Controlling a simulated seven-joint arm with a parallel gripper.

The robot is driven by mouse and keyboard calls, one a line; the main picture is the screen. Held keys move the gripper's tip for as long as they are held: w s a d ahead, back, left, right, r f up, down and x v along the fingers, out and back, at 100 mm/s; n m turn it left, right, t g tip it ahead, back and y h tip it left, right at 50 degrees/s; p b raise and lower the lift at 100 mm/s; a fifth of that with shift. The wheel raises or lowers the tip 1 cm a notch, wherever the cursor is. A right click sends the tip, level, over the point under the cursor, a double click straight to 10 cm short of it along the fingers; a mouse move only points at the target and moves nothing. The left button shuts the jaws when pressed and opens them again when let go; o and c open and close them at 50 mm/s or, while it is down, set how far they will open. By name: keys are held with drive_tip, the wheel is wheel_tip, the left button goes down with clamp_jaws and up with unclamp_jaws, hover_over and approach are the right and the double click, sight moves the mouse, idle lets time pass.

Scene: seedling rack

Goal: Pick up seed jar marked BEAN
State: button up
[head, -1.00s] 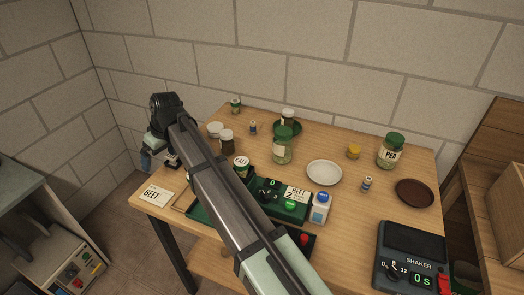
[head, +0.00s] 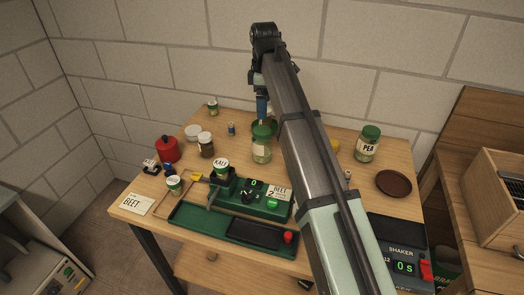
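No label reading BEAN can be made out. A pale green jar with a green lid (head: 262,146) stands mid-table, its label not readable. Behind it is a green dish (head: 275,126), mostly hidden by that jar and my arm. My gripper (head: 262,108) points down over the dish at the back of the table. The small jar seen on the dish earlier is hidden now behind the gripper and front jar. The fingers are too small and dark to show whether they are open or holding anything. A larger jar marked PEA (head: 367,145) stands to the right.
A KALE jar (head: 221,166) sits on the green BEET device (head: 250,203). A brown saucer (head: 393,184) and the shaker (head: 402,250) are right. My arm covers the centre right.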

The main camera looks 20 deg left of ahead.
sight(262, 130)
wheel_tip(262, 130, down, 8)
drive_tip(key=shift+f, duration=0.1)
drive_tip(key=shift+a+f, duration=0.2)
drive_tip(key=shift+f, duration=2.5)
drive_tip(key=shift+c, duration=0.3)
drive_tip(key=c, duration=1.7)
